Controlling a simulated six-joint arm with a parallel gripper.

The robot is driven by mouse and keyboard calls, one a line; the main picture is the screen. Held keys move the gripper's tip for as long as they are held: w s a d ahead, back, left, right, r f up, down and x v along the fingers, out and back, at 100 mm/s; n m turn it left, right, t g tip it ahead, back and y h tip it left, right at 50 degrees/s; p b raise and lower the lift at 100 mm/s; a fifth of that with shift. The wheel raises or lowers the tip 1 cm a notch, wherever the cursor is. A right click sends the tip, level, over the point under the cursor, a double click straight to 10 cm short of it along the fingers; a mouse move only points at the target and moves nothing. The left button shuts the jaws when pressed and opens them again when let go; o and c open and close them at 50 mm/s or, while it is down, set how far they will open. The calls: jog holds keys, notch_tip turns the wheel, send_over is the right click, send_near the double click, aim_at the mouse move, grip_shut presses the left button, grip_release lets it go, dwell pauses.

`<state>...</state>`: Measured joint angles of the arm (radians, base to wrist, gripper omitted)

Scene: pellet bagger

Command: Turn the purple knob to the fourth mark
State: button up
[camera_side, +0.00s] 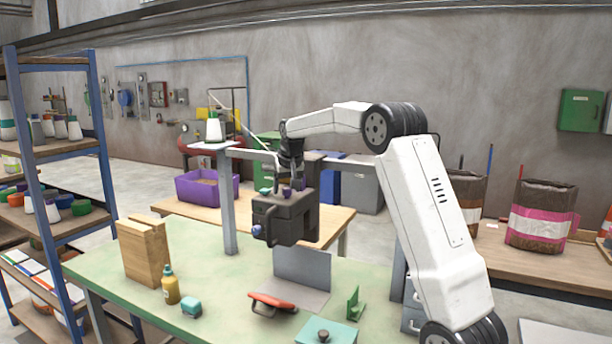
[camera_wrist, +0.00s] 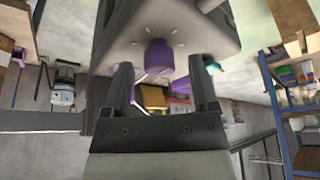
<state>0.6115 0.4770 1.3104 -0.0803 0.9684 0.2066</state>
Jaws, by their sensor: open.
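The purple knob (camera_wrist: 158,58) sits on the grey face of the bagger box, with a few short white marks around it in the wrist view. Which mark it points to cannot be told. In the side view the dark box (camera_side: 292,218) stands above the green table, and a small purple knob (camera_side: 287,191) shows on its top. My gripper (camera_wrist: 161,72) is open, with one finger on either side of the knob in the wrist view; contact cannot be made out. In the side view my gripper (camera_side: 290,178) points down, just above the box top.
A handle and a bluish knob (camera_side: 257,231) are on the box's near side. A grey post (camera_side: 229,200) stands left of it.

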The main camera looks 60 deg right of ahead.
aim_at(290, 202)
jog(key=v, duration=0.7)
jog(key=shift+r, duration=0.35)
jog(key=shift+a, duration=0.1)
jog(key=s+a+f+n+y, duration=0.1)
jog(key=a+f+n, duration=0.1)
jog(key=a+f, duration=0.6)
jog(key=s+a+f+n+y, duration=0.1)
jog(key=a+f+n, duration=0.2)
jog(key=a+f, duration=0.5)
jog(key=s+a+f+n, duration=0.2)
jog(key=s+a+f, duration=0.3)
jog(key=s+a, duration=0.2)
jog(key=s+a+f+n+y, duration=0.1)
jog(key=s+a+f+n, duration=0.1)
jog(key=s+a+f, duration=0.2)
jog(key=s+a, duration=0.3)
jog(key=a, duration=0.2)
jog(key=shift+s+f+g, duration=0.3)
jog(key=shift+s+f, duration=0.05)
jog(key=shift+f, duration=0.05)
